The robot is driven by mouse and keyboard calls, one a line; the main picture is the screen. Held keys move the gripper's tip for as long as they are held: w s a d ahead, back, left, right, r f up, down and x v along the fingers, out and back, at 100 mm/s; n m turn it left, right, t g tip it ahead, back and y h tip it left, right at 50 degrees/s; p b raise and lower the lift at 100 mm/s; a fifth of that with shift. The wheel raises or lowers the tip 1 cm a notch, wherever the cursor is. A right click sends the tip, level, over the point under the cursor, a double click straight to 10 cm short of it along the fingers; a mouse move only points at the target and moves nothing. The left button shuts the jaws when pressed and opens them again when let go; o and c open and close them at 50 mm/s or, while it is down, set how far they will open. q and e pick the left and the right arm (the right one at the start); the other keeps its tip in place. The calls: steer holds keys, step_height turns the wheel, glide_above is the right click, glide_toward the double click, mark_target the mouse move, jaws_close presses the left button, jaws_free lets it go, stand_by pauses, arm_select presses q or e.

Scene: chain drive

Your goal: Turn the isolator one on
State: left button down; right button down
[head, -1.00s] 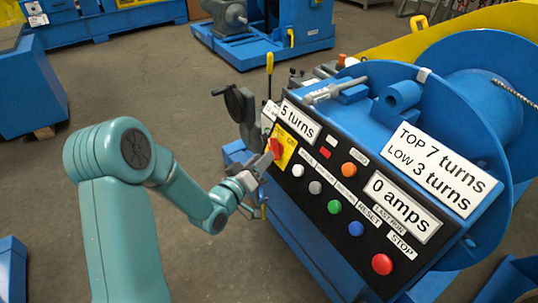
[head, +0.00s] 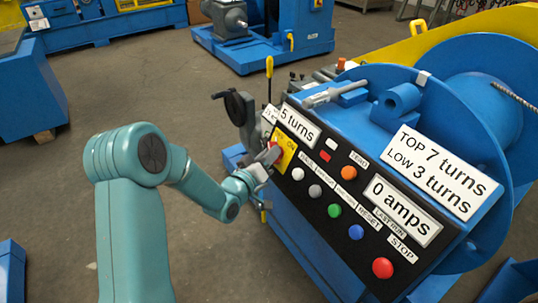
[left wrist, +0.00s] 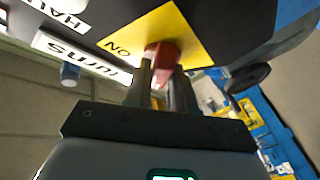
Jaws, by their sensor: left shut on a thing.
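The isolator is a red knob (left wrist: 163,55) on a yellow plate (head: 285,158) at the left end of the black control panel (head: 318,206). The word ON shows on the plate in the left wrist view. My left gripper (head: 270,158) reaches the knob from the left. In the left wrist view its two fingers (left wrist: 160,85) are on either side of the red knob, shut on it. The fingers hide most of the knob in the head view. My right gripper is not in view.
The panel carries several buttons, among them an orange one (head: 348,173), a green one (head: 334,211) and a red stop button (head: 382,268). A black handwheel (head: 238,107) stands left of the panel. A big blue drum (head: 480,95) is behind it.

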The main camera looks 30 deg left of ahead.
arm_select(q)
steer(key=shift+f+m+b, duration=0.25)
steer(key=shift+m+b, duration=0.05)
steer(key=shift+b, duration=0.3)
steer(key=shift+w+a+r+m+g+h+b, duration=0.15)
steer(key=shift+m+g+h+b, duration=1)
steer(key=shift+m+h, duration=2.05)
steer(key=shift+a+r+m+g+h+b, duration=0.15)
steer(key=shift+m+g+h+b, duration=0.9)
steer(key=shift+m, duration=3.95)
steer(key=shift+w+a+m+g+h+b, duration=0.15)
steer(key=shift+m+g+h+b, duration=0.35)
steer(key=shift+m+h+b, duration=2.65)
steer(key=m+y+p, duration=0.1)
steer(key=m+p, duration=0.1)
steer(key=shift+s+p, duration=0.1)
steer(key=shift+p, duration=0.3)
steer(key=c, duration=1)
jaws_free()
steer(key=shift+c, duration=0.2)
